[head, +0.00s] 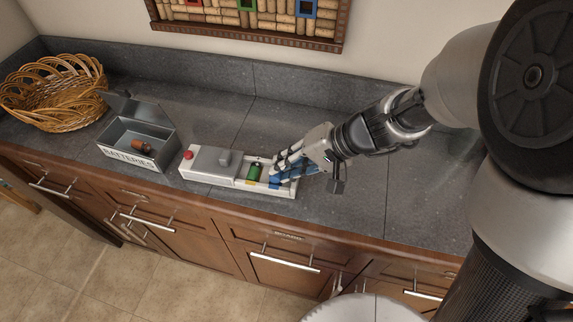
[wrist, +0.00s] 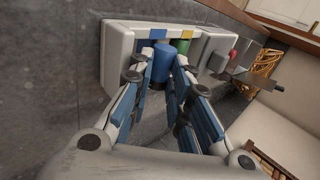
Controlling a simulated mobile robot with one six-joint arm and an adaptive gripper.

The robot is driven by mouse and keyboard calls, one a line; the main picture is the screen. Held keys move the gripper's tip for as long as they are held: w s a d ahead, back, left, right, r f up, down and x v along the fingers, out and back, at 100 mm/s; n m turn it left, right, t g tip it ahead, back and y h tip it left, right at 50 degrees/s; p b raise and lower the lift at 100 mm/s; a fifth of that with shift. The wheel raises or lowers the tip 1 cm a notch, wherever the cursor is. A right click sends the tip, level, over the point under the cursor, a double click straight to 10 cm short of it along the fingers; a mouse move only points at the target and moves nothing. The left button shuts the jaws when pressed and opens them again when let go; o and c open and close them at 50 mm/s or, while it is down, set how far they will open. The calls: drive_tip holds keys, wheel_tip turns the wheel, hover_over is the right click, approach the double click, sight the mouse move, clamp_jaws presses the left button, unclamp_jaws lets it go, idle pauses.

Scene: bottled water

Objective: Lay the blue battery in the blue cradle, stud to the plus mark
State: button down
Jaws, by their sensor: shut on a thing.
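The blue battery (wrist: 162,64) is between the fingertips of my gripper (wrist: 164,58), which is shut on it at the white battery tray (wrist: 119,42). A blue patch (wrist: 157,33) marks the tray rim beside it, at the blue cradle. In the head view my gripper (head: 276,168) is over the right end of the white tray (head: 289,191). The fingers hide most of the battery and cradle there. The battery's stud and the plus mark cannot be made out, nor whether the battery touches the cradle floor.
A green battery (head: 254,172) lies in the neighbouring cradle, by a yellow mark (wrist: 187,35). The tray's left part has a grey cover (head: 212,160) and a red button (head: 188,155). An open battery box (head: 168,153) holds a brown item. A wicker basket (head: 50,95) stands far left.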

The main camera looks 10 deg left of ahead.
drive_tip(key=shift+f, duration=0.35)
idle(0.4)
